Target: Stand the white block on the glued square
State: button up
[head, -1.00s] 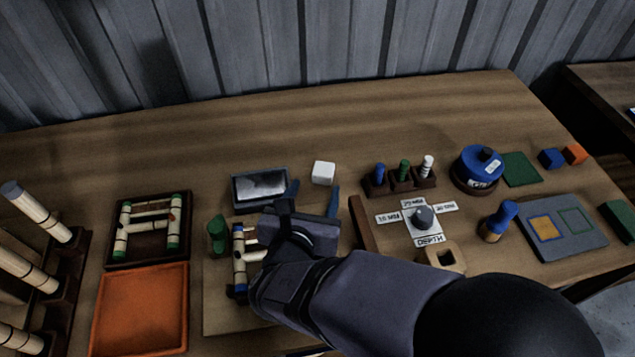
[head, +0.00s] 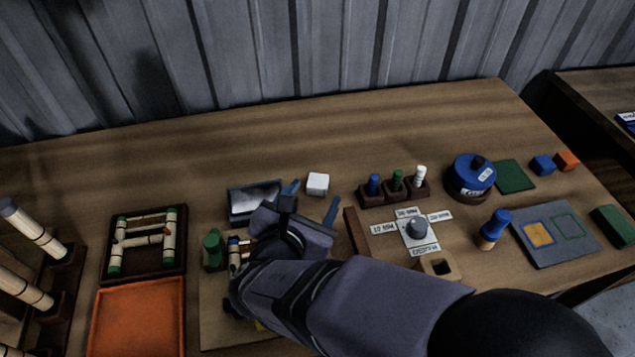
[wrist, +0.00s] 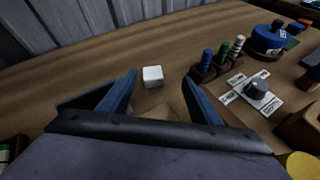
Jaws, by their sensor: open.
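The white block (head: 317,184) sits on the bare wood of the table, behind my gripper. In the wrist view the white block (wrist: 152,76) lies ahead of and between the two blue fingers. My gripper (head: 312,197) is open and empty, its fingers spread toward the block but short of it. A grey mat (head: 555,234) at the right carries an orange-yellow filled square (head: 539,232) with a blue outline, and a green outlined square (head: 569,227). The filled one looks like the glued square.
A dark tray (head: 235,218) stands just left of my gripper. A rack of colored pegs (head: 393,190), a depth dial (head: 418,229), a blue-topped stamp (head: 494,230) and a round blue container (head: 470,176) lie between block and mat. The table behind the block is clear.

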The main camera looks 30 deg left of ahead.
aim_at(318, 180)
jog(key=w+m+g+h+p, duration=0.1)
jog(key=m, duration=0.6)
jog(key=w+m+g+h, duration=0.1)
jog(key=m+g, duration=0.1)
jog(key=m, duration=0.4)
jog(key=w+m+g+h+p, duration=0.1)
jog(key=w+m+g, duration=0.1)
jog(key=m, duration=0.5)
jog(key=shift+w+d+m+h+p, duration=0.1)
jog(key=shift+d+m+h+p, duration=0.15)
jog(key=shift+m+h+p, duration=0.1)
jog(key=m, duration=0.1)
jog(key=m+g, duration=0.1)
jog(key=m, duration=0.1)
jog(key=a+m, duration=0.1)
jog(key=m, duration=0.1)
jog(key=shift+w+a+g+p, duration=0.1)
jog(key=shift+w+g+p, duration=0.25)
jog(key=shift+w+g, duration=0.05)
jog(key=shift+w+a+f+m+g+y+p, duration=0.3)
jog(key=shift+w+a+f+m+p, duration=0.3)
jog(key=shift+f+m, duration=0.5)
jog(key=shift+w+a+f+m+g+y+p, duration=0.15)
jog(key=shift+w+a+f+m+y+p, duration=0.25)
jog(key=shift+w+a+f+m, duration=0.45)
jog(key=shift+w+a+f+m+g+y+p, duration=0.25)
jog(key=shift+w+a+f+m+p, duration=0.25)
jog(key=shift+f+m, duration=0.8)
jog(key=shift+r, duration=0.25)
jog(key=c, duration=1.2)
